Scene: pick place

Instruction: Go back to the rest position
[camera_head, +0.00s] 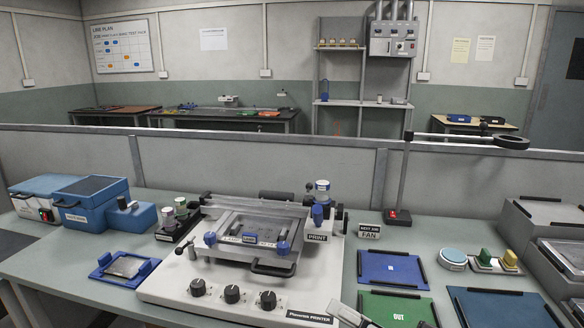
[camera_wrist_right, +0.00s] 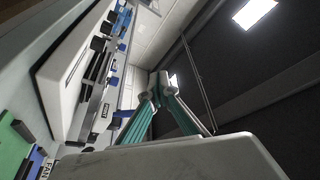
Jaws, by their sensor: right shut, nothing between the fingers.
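My right gripper (camera_head: 348,313) shows only as a small grey tip at the bottom edge of the head view, in front of the printer and left of the green OUT mat. In the right wrist view my right gripper (camera_wrist_right: 159,84) has its teal-sided fingers together, with nothing between them. The rest of the right arm is out of the head view. My left gripper is in neither view.
A white printer (camera_head: 165,287) with knobs stands mid-bench. Green OUT mat (camera_head: 394,311) and blue mat (camera_head: 392,268) lie to its right. A low partition runs behind.

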